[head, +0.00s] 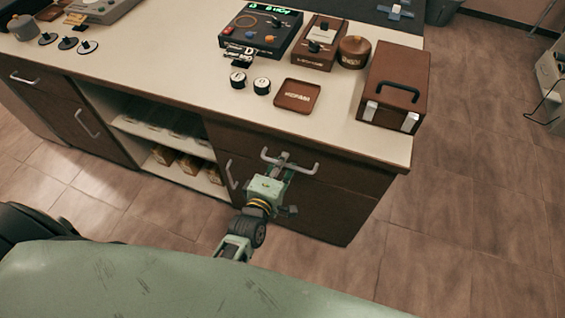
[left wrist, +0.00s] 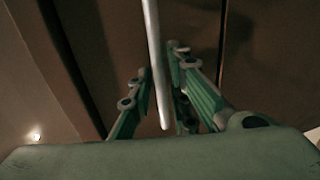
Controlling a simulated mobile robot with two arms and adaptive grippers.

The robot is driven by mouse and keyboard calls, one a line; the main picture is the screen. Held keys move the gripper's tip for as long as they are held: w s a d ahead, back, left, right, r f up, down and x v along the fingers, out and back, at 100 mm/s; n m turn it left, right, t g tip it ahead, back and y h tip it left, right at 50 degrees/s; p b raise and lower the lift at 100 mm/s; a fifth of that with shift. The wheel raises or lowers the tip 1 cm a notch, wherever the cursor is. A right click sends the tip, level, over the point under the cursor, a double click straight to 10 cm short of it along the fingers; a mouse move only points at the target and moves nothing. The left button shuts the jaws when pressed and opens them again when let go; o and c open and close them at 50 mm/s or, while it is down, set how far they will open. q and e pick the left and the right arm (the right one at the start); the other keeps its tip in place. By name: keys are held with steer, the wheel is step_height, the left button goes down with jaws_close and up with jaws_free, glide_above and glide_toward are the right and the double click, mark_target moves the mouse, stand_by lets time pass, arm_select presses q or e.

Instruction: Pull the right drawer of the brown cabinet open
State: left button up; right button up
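The brown cabinet (head: 320,213) stands under a pale worktop. Its right drawer (head: 352,176) is at the top of its right end, with a silver bar handle (head: 304,170). The drawer front looks flush with the cabinet. My left gripper (head: 277,163) is at the left part of this handle and hides some of it. In the left wrist view the handle bar (left wrist: 154,60) runs between the two fingers of my left gripper (left wrist: 160,75). The fingers are drawn in close on both sides of the bar. My right gripper is not in view.
On the worktop (head: 215,95) stand a brown case (head: 392,90) near the right corner, a brown tray (head: 297,96) and a control box (head: 262,30). A vertical handle (head: 231,174) is left of my gripper. The floor (head: 440,235) at right is clear.

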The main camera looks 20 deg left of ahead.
arm_select(q)
jaws_close()
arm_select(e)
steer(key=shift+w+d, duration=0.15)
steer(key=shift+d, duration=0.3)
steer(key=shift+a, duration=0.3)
